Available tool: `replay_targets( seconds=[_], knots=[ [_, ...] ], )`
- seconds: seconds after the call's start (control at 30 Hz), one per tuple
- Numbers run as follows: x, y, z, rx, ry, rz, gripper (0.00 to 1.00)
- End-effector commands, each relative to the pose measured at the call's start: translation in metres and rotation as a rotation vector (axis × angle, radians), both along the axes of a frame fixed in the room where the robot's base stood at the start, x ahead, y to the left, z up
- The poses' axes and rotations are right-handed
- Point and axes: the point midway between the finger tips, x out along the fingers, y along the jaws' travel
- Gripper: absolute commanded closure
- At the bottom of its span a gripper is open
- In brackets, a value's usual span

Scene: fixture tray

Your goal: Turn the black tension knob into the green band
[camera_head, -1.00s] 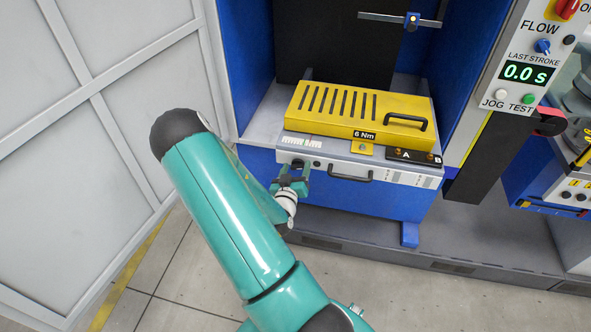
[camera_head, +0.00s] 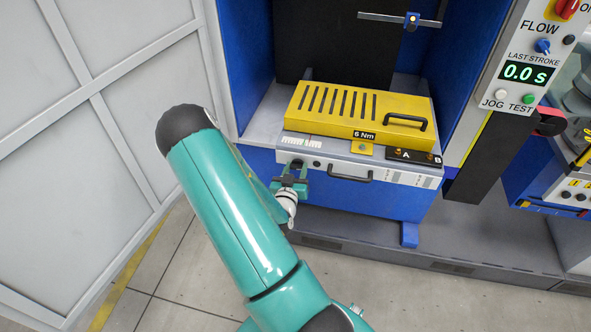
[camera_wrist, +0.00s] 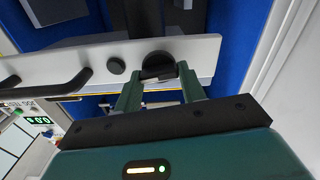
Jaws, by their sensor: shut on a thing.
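The black tension knob (camera_wrist: 157,63) sits on the pale front panel of the fixture tray (camera_wrist: 205,50) in the wrist view. My gripper (camera_wrist: 160,82) has its two green fingers on either side of the knob, shut on it. In the head view my gripper (camera_head: 291,178) is at the left end of the tray front (camera_head: 325,164) and largely hides the knob. A small striped scale (camera_head: 301,142) lies on the tray above the knob. Its green band and any pointer are too small to read.
A yellow slotted cover (camera_head: 345,112) marked 6 Nm tops the tray. A black pull handle (camera_head: 350,176) is right of my gripper, and a small black button (camera_wrist: 115,66) is beside the knob. Blue cabinet walls flank the tray. Floor in front is clear.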

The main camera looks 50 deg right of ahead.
Motion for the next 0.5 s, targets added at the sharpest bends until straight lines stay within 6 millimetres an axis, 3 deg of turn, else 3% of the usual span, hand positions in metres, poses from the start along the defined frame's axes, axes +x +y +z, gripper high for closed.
replay_targets(
  seconds=[0.5],
  knots=[
    [-0.0025,-0.0014,0.0002,0.19,-0.444,-0.002,0.83]
  ],
)
